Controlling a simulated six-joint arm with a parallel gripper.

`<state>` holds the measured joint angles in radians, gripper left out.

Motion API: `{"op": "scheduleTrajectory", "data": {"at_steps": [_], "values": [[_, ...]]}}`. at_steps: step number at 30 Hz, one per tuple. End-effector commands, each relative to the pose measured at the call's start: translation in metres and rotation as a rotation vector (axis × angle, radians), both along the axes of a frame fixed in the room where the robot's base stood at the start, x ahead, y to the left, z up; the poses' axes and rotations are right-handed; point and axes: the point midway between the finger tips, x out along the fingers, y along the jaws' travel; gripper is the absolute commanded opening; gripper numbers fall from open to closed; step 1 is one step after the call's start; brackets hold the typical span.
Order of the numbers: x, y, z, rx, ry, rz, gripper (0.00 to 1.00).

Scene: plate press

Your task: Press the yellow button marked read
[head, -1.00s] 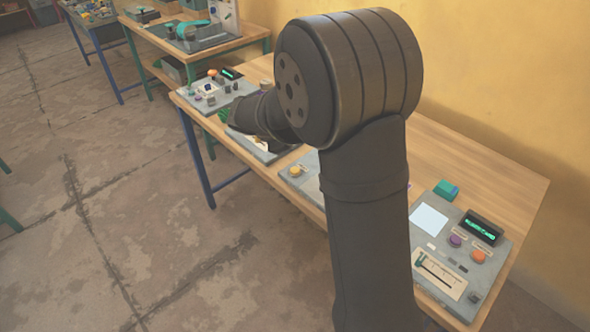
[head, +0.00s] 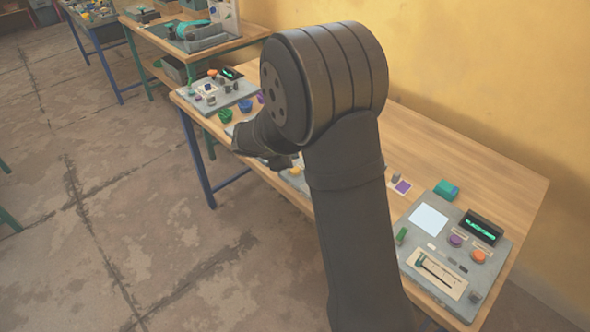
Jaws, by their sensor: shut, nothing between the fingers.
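A yellow button (head: 296,171) shows in the head view on the middle panel of the wooden bench, just right of my gripper's end. Any marking on it is too small to read. My gripper (head: 284,162) is dark and partly hidden by my own arm. It is shut and empty, close to the yellow button in the picture. I cannot tell its height above the panel or whether it touches anything. My arm covers much of the middle panel.
The right panel (head: 408,268) carries a white square, a display, a purple button (head: 455,240), an orange button (head: 478,256) and a slider. A far-left panel (head: 240,95) has small controls. Green (head: 225,117) and blue (head: 245,105) items lie near it.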

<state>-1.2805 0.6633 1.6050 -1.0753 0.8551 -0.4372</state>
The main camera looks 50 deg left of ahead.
Motion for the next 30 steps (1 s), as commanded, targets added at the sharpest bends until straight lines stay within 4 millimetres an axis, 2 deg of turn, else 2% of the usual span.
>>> {"op": "scheduleTrajectory", "data": {"at_steps": [3, 9, 30], "values": [[0.000, 0.000, -0.014, -0.001, 0.001, 0.000, 0.00], [0.000, 0.000, -0.027, 0.000, 0.001, -0.001, 0.00], [0.000, 0.000, -0.029, 0.001, 0.001, 0.000, 0.00]]}}
